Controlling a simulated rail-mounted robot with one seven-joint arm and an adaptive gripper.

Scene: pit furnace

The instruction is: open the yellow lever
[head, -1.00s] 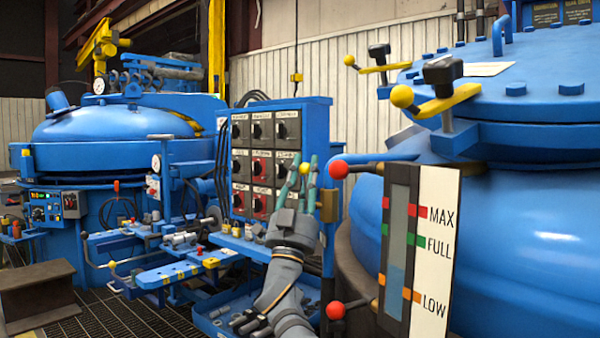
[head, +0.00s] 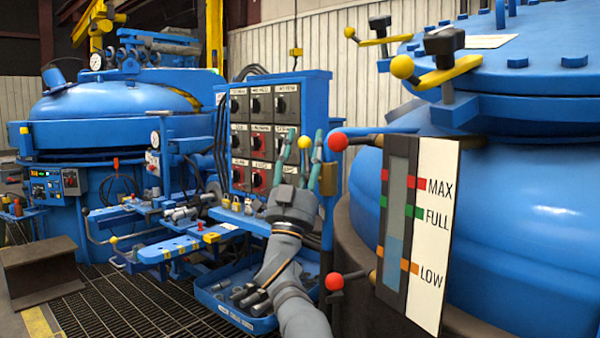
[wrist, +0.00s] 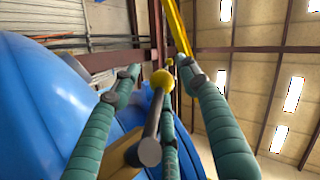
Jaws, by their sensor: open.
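A yellow ball knob (head: 304,142) shows between my fingers in the head view, near the right side of the switch panel. In the wrist view the yellow knob (wrist: 161,80) tops a short dark rod (wrist: 151,130), which rises from a tan bracket (wrist: 124,158). My gripper (head: 304,137) has teal fingers pointing up, spread apart on either side of the knob. In the wrist view my gripper (wrist: 158,70) is open around the knob, with gaps visible beside it. I cannot tell whether any finger touches it. The rod is hidden in the head view.
A big blue vessel (head: 540,220) with yellow clamp levers (head: 450,76) stands close on the right. A level gauge (head: 398,210) with red knobs (head: 337,141) sits right of my gripper. The switch panel (head: 317,92) is behind it, and a blue tray (head: 222,302) lies below left.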

